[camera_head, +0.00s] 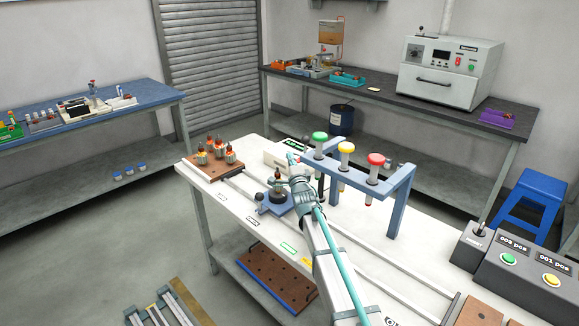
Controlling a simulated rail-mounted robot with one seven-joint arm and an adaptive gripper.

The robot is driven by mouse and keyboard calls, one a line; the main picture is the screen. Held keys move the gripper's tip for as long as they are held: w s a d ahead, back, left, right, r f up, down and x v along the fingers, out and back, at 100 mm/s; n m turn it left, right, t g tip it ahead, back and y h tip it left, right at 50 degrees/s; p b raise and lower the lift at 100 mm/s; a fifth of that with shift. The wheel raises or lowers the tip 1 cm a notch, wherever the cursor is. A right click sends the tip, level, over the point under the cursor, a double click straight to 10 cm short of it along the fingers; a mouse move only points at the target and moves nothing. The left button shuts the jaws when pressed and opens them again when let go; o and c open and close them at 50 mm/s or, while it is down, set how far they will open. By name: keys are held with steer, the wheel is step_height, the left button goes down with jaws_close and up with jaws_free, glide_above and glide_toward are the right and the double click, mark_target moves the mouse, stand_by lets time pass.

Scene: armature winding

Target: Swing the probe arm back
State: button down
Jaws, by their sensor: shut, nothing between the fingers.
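Just left of my wrist, a blue fixture (275,204) carries an upright armature (278,184) with a dark top. A dark round knob (261,209) shows at the fixture's left side. The probe arm cannot be made out with certainty; my wrist and forearm cover part of this area.
A blue gantry (398,205) with green, yellow and red-topped posts stands close right of my gripper. A brown board (197,173) with several armatures lies at the table's far left end. Rails run along the table. Control boxes (520,265) stand at the right.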

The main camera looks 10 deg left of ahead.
steer(key=shift+w+d, duration=0.15)
steer(key=shift+w, duration=0.35)
stand_by(0.3)
steer(key=v, duration=1.2)
